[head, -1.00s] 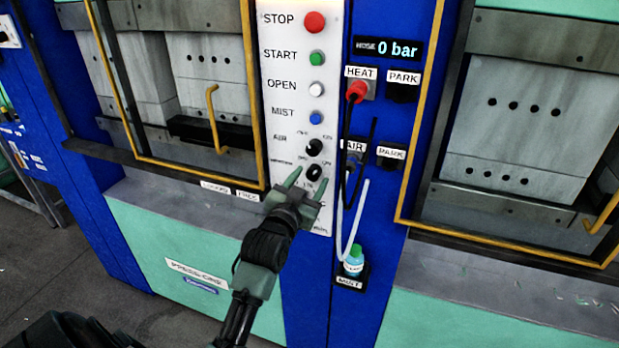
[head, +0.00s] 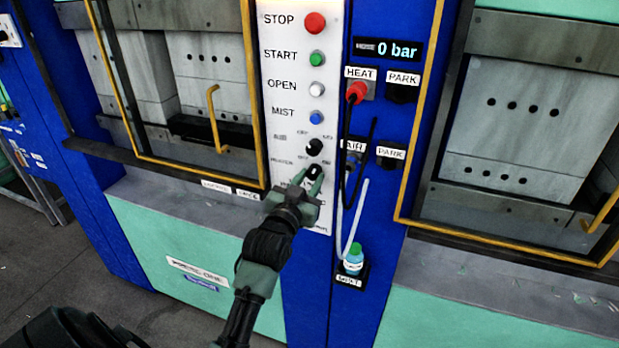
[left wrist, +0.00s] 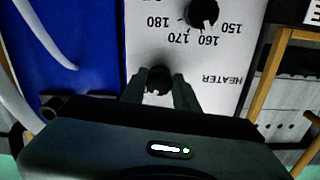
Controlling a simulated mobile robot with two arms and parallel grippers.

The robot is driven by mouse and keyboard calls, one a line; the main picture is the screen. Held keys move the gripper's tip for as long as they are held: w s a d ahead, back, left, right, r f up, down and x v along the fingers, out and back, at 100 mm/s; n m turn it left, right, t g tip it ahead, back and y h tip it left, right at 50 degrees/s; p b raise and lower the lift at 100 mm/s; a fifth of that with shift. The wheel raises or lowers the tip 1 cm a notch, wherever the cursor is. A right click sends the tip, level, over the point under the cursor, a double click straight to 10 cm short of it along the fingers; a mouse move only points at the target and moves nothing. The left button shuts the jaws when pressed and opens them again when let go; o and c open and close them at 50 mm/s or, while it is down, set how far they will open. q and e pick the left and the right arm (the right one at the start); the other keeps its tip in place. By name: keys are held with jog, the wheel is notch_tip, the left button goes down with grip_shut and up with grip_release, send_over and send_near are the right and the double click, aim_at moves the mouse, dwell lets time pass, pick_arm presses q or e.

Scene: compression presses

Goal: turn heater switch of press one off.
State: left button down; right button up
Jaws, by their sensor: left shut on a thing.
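The heater switch (head: 314,171) is a small black rotary knob low on the white control panel (head: 283,75) of press one. In the left wrist view the knob (left wrist: 158,79) shows beside the upside-down HEATER lettering. My left gripper (head: 307,181) comes up from below, with its green fingers on the knob. In the left wrist view the left gripper (left wrist: 158,88) has one finger on each side of the knob, shut on it. The fingers partly hide the knob, and I cannot tell which mark it points to. My right gripper is not in view.
A temperature dial (left wrist: 203,12) is close by on the panel. Black and white hoses hang to the right, above a small mist bottle (head: 353,259). A yellow-framed press door (head: 190,170) is to the left.

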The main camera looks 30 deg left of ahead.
pick_arm(q)
jog(key=n+p, duration=0.2)
jog(key=n, duration=0.3)
jog(key=shift+d+r+p, duration=0.1)
jog(key=shift+p, duration=0.25)
jog(key=n+p, duration=0.2)
jog(key=n, duration=0.3)
jog(key=shift+n, duration=0.3)
jog(key=c, duration=1.1)
grip_release()
jog(key=shift+o, duration=0.2)
